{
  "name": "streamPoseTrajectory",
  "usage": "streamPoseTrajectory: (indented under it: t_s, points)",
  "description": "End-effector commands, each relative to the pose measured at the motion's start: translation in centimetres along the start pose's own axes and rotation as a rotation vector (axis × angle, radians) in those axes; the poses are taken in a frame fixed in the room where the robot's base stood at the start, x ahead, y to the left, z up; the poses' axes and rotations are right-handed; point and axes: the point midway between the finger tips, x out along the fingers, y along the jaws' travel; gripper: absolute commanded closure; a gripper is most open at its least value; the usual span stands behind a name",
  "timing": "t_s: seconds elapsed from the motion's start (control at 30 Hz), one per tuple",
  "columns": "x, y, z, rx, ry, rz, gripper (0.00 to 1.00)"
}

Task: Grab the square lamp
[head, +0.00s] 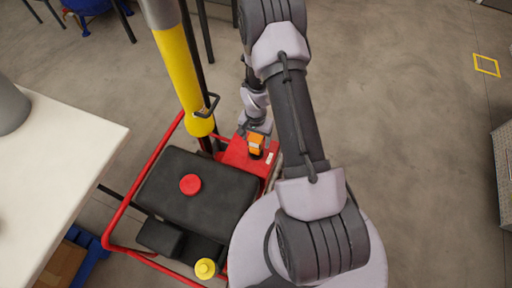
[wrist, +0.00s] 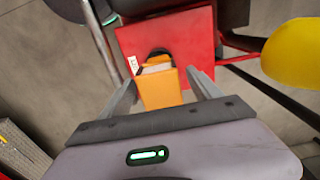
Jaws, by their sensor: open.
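The square lamp appears as a small orange box with a black handle (head: 256,143). It sits on the red platform (head: 233,153) of the pump frame. In the wrist view the lamp (wrist: 161,90) lies between the two grey fingers of my gripper (wrist: 162,84), one finger on each side. The fingers are spread, and a gap shows beside the lamp; I cannot tell whether either finger touches it. In the head view my gripper (head: 258,130) is at the lamp, partly hidden by my arm.
A black tank with a red cap (head: 190,184) stands beside the platform inside a red tube frame (head: 128,207). A yellow post (head: 183,75) rises close to the left of my gripper. A white table (head: 60,160) is at far left.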

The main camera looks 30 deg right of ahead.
Motion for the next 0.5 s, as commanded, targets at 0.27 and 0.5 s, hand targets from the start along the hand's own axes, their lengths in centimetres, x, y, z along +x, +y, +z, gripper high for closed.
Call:
streamPoseTrajectory:
  t_s: [0.27,0.5]
  points:
    - [3.0,0.1,-0.1,0.0,0.0,0.0,0.27]
    - [2.9,0.1,-0.1,0.0,-0.001,0.001,0.63]
